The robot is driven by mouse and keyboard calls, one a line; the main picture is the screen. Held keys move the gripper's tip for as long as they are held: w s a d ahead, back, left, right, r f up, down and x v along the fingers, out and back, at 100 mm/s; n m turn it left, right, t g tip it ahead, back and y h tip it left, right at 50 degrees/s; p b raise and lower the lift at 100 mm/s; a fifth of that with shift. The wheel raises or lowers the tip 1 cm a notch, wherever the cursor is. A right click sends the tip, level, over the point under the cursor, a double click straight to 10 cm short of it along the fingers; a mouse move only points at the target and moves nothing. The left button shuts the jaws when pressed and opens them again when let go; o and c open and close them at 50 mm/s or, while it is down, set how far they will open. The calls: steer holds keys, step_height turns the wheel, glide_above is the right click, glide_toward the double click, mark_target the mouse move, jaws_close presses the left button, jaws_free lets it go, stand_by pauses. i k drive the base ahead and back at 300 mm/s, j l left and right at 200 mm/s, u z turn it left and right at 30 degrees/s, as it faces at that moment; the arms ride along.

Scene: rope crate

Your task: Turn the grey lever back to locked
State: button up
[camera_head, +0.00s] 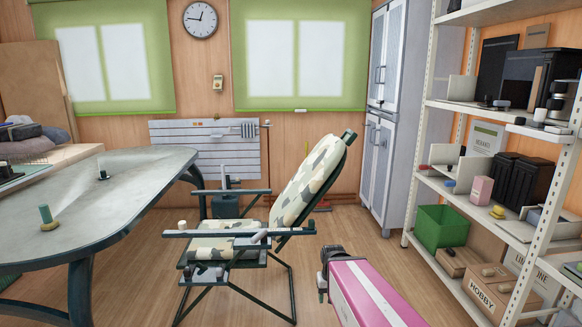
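A reclining folding chair (314,180) with a camouflage cushion and dark green frame stands in the middle of the room. Its backrest leans back to the right. A small light-grey piece on its near armrest (212,234), likely the grey lever (260,236), lies nearly along the arm; its exact angle is too small to read. My pink, white-striped arm comes in from the bottom, right of the chair. Its dark end, seemingly my gripper (324,278), is low and apart from the lever. The fingers cannot be made out, and nothing held is visible.
A grey oval table (95,205) with small green-handled things stands at the left. A white shelf rack (416,150) with boxes, a green bin (441,226) and a hobby crate (497,290) is at the right. A grey cabinet (384,120) stands behind. Wooden floor is open right of the chair.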

mark_target(262, 235)
steer(key=l+u, duration=0.5)
steer(key=l, duration=1.7)
